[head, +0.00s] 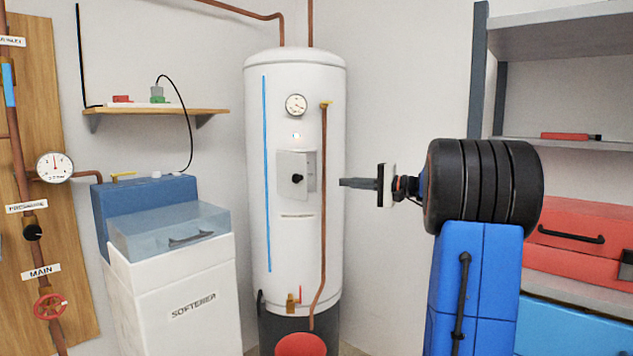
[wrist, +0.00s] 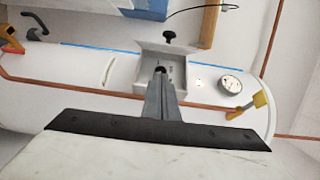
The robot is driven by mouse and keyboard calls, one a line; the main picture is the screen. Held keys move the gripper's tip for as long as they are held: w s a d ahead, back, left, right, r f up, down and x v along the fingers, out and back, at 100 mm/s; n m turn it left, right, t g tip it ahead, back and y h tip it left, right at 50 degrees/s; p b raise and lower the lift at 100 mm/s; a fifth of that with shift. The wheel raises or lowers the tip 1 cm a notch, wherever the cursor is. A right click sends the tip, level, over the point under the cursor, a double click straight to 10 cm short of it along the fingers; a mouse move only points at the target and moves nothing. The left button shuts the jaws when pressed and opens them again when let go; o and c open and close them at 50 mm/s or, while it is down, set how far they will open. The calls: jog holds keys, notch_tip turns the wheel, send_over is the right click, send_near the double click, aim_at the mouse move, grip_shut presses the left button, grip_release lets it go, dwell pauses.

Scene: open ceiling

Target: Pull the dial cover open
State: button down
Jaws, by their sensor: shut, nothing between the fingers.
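The dial cover (head: 290,162) is a pale panel with a black knob on the front of the white tank. It looks partly swung out, with a grey strip showing along its right side. In the wrist view the cover (wrist: 165,48) stands out from the tank, its knob beyond it, with a pale recess beside it. My gripper (head: 343,183) is shut and empty, right of the cover at about knob height and apart from it in the head view. In the wrist view my fingers (wrist: 161,76) overlap the recess and hide part of it; contact cannot be told.
A copper pipe (head: 323,220) with a yellow valve runs down the tank right of the cover. A round gauge (head: 296,104) sits above it. A softener (head: 175,290) stands at the left and shelves (head: 560,145) at the right.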

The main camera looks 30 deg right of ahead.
jog(key=s+a+x, duration=0.1)
jog(key=a+x, duration=0.1)
jog(key=x, duration=0.8)
jog(key=shift+a+r, duration=0.15)
jog(key=shift+r, duration=0.15)
dwell(0.4)
